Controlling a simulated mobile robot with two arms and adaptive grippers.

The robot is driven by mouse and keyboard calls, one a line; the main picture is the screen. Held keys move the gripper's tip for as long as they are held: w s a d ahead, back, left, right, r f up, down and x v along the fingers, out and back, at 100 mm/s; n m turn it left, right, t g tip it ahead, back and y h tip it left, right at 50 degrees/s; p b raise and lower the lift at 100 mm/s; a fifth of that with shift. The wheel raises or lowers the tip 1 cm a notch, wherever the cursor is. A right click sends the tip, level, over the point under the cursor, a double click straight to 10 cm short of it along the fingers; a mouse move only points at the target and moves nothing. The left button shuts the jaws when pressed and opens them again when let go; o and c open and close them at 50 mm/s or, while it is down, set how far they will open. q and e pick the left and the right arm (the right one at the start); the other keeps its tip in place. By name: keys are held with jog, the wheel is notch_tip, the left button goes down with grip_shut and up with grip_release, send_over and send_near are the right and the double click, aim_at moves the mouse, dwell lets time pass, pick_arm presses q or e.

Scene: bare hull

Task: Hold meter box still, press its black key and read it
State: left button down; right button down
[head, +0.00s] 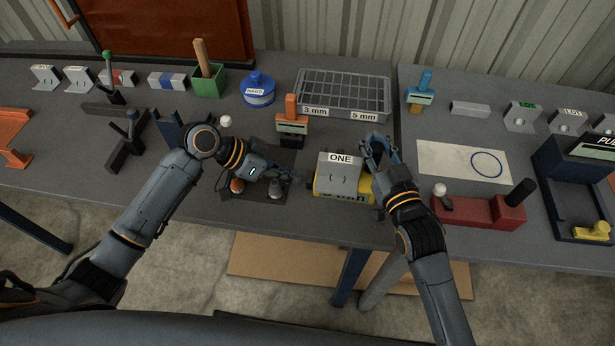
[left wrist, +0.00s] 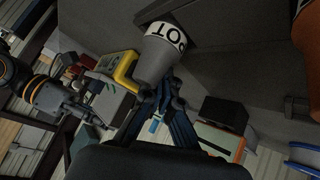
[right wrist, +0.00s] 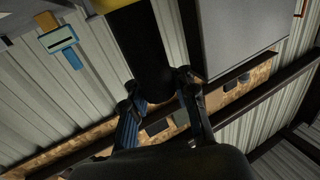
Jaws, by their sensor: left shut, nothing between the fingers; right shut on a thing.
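My left gripper (head: 284,181) is shut and empty, left of the box, close to a grey cone (left wrist: 158,58).
An orange-topped stand (head: 291,122) and a grey compartment tray (head: 343,93) stand behind. A red block with a black handle (head: 480,208) and a white sheet with a circle (head: 450,160) lie to the right. An orange-brown knob (head: 237,185) is near my left gripper.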

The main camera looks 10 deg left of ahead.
aim_at(269, 181)
pick_arm(q)
jog(key=shift+a, duration=2.55)
pick_arm(e)
jog(key=c, duration=1)
grip_release()
